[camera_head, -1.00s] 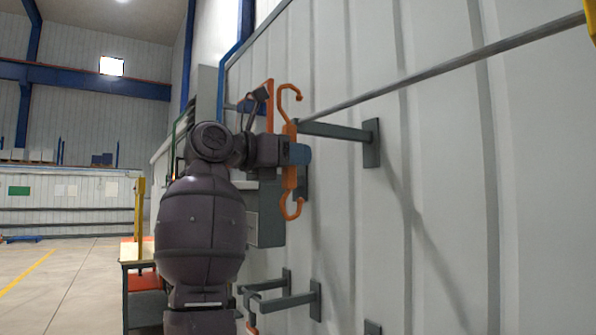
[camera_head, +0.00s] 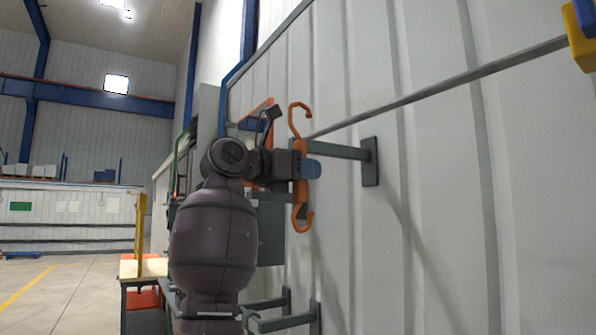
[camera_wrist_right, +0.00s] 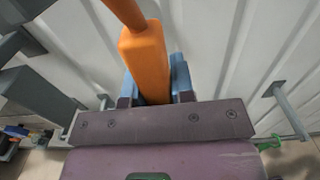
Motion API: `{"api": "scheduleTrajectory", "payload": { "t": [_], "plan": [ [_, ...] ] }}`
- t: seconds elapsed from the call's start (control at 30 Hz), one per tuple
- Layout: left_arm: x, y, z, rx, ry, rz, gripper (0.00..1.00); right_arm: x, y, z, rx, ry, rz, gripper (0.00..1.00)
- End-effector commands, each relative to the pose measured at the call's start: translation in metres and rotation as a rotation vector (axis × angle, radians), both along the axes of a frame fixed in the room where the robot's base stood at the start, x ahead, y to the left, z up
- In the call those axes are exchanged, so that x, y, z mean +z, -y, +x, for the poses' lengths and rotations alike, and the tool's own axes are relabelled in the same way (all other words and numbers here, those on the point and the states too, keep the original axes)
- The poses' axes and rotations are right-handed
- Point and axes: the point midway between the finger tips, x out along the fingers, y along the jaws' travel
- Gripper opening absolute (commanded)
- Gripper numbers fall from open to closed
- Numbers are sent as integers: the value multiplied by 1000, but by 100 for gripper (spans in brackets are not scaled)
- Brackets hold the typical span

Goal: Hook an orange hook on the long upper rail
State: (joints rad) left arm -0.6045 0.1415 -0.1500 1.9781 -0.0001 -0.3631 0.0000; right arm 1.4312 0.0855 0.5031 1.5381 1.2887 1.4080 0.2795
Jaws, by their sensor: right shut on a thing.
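My right gripper (camera_head: 308,168) is shut on an orange hook (camera_head: 300,207) in the head view, gripping it around its middle. The hook stands upright, with one curl at the top and one at the bottom. It also shows close up between the fingers in the right wrist view (camera_wrist_right: 147,60). My left gripper is not in view.
A ribbed white wall (camera_head: 440,230) stands on the right. Lower brackets (camera_head: 290,318) stick out from it. A yellow and blue part (camera_head: 583,35) is at the upper right. A table (camera_head: 140,270) stands on the left, with open floor beyond.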

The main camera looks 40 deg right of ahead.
Motion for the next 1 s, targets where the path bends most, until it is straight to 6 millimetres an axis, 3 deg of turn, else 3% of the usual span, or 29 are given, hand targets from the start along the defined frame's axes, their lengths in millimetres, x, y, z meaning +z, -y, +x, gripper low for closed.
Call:
{"api": "scheduleTrajectory", "payload": {
  "t": [0.83,1.0],
  "plan": [
    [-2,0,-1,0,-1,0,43,-2,54,-6,-2,1,0,0],
    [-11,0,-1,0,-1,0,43,-16,56,-6,0,1,0,0]
  ]
}}
